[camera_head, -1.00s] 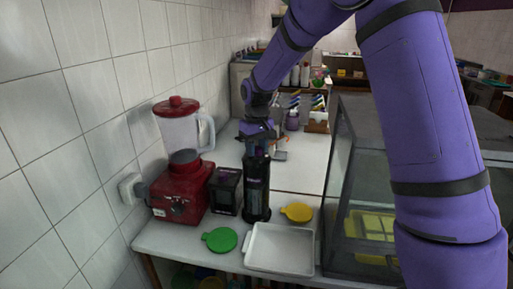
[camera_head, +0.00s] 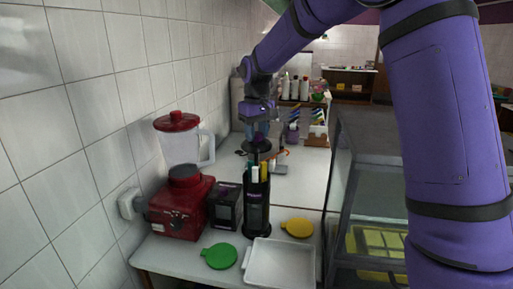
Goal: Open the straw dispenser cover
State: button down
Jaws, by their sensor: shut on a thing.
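The straw dispenser (camera_head: 256,210) is a tall black cylinder standing upright on the white counter. White, yellow and green straws (camera_head: 256,174) show at its top. Its dark cover (camera_head: 257,146) is above the straws, at the upper end of the dispenser. My gripper (camera_head: 258,132) points down over the dispenser and is shut on the cover's top. The fingertips are small and partly hidden, so the exact grip is hard to make out.
A red blender (camera_head: 182,205) and a dark box (camera_head: 225,205) stand left of the dispenser. A green lid (camera_head: 219,256), a yellow lid (camera_head: 297,228) and a white tray (camera_head: 280,265) lie in front. A glass case (camera_head: 372,150) is at right.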

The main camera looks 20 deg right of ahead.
jog(key=shift+r, duration=2.85)
jog(key=c, duration=0.7)
grip_release()
notch_tip(320, 180, up, 11)
jog(key=shift+f, duration=0.15)
